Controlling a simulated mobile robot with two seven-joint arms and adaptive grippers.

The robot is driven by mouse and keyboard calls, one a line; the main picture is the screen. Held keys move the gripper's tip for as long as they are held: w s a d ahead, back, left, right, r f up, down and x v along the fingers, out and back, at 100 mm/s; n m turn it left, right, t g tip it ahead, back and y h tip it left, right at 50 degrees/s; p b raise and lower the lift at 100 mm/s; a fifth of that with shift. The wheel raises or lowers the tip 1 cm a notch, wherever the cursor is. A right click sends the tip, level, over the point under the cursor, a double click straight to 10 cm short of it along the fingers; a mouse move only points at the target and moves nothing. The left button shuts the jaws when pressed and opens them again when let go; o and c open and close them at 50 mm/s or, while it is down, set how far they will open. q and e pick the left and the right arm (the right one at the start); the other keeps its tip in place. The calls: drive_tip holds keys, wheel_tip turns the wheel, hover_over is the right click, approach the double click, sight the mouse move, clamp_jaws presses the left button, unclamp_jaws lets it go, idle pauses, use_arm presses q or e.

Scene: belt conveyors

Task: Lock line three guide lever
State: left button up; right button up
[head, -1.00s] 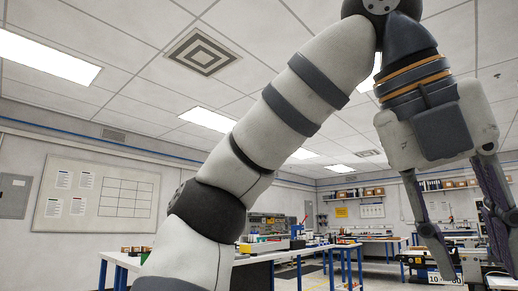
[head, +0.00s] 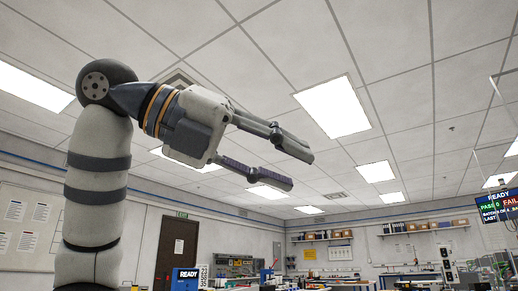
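My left gripper (head: 297,167) is raised high in front of the ceiling, on the arm that comes up from the left. Its two long fingers point right and slightly down. They are spread apart with nothing between them, so it is open and empty. I cannot make out the line three guide lever or its conveyor in this view. My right gripper is not in view.
A status screen (head: 496,206) with READY, PASS and FAIL text hangs at the right edge. A brown door (head: 176,255) and shelves (head: 320,237) are at the far wall. Cluttered benches line the bottom edge.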

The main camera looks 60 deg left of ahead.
use_arm(q)
drive_tip(key=shift+s+a+r+t, duration=0.3)
drive_tip(key=shift+s+r, duration=0.1)
drive_tip(key=shift+s, duration=0.2)
